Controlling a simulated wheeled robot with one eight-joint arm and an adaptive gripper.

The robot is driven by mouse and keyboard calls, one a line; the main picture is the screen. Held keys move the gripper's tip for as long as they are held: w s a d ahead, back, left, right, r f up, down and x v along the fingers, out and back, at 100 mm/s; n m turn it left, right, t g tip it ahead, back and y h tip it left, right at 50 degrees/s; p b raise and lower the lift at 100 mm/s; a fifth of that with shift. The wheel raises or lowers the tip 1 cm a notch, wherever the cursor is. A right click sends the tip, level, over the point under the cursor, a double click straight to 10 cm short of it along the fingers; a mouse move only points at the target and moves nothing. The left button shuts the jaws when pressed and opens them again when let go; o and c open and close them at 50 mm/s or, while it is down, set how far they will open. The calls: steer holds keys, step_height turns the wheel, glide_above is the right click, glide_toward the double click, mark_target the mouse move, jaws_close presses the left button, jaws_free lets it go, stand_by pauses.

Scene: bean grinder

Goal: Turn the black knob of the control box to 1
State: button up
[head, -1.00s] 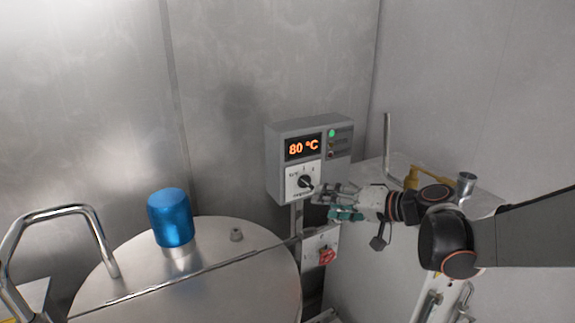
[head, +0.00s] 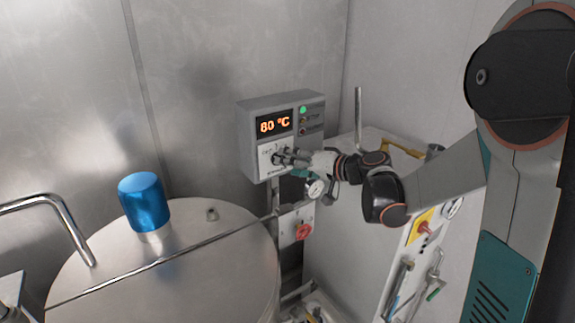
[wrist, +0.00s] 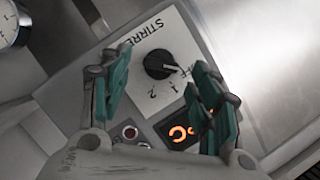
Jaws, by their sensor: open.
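The knob's white pointer line appears to point at OFF. In the head view the knob is mostly hidden by my fingers. My gripper (wrist: 161,60) is open, its green-padded fingers on either side of the knob in the picture, with gaps. Whether the tips reach the knob's depth, I cannot tell. The gripper also shows at the box's front in the head view (head: 288,158).
A red switch (head: 303,231) sits on a smaller box below. A round gauge (head: 315,188) is close to my gripper. A metal drum (head: 215,255) with a blue cap (head: 145,200) stands at left. A white cabinet (head: 345,235) is behind my arm.

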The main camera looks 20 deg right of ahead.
steer(key=shift+x, duration=1.05)
steer(key=c, duration=1)
steer(key=shift+c, duration=0.2)
steer(key=shift+b, duration=0.35)
steer(key=shift+d+f+m+t+y+b, duration=0.1)
steer(key=shift+m+t+y+b, duration=0.15)
steer(key=shift+m+y+b, duration=0.55)
steer(key=shift+a+f+m+t+y+b, duration=0.2)
steer(key=shift+m+b, duration=0.65)
steer(key=shift+m, duration=0.7)
steer(key=shift+d+f+m+t+y+b, duration=0.1)
steer(key=shift+d+m+t+y+b, duration=0.15)
steer(key=shift+m+y+b, duration=0.55)
steer(key=shift+m, duration=0.55)
